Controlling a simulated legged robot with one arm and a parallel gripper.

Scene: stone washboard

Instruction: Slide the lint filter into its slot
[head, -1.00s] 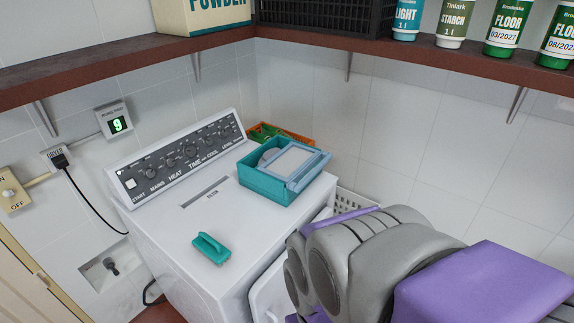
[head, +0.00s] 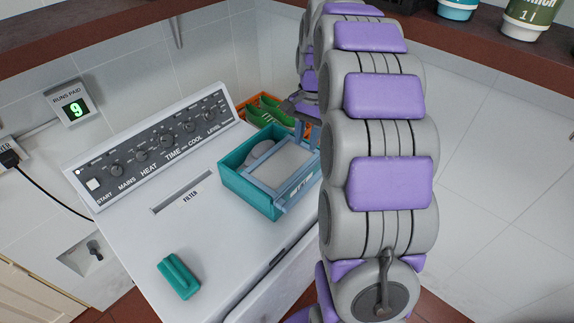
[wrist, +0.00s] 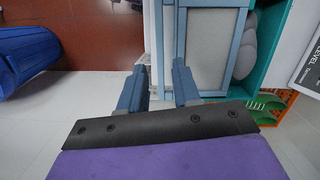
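The lint filter (head: 282,165), a pale mesh panel in a blue-grey frame, lies tilted across the top of a teal box (head: 236,180) on the dryer. In the wrist view the filter (wrist: 208,48) is just ahead of my gripper (wrist: 159,88). The two blue fingers are apart, with the filter's near frame edge close to them. I cannot tell whether they touch it. In the head view my gripper (head: 302,108) is beyond the box, partly hidden by my arm. The slot (head: 182,192), marked FILTER, is a narrow dark opening in the dryer top, left of the box.
A teal brush (head: 179,277) lies on the dryer top (head: 225,235) near its front. The control panel (head: 150,150) rises at the back. An orange crate with green things (head: 272,110) is behind the box. A blue bin (wrist: 28,55) stands on the floor in the wrist view.

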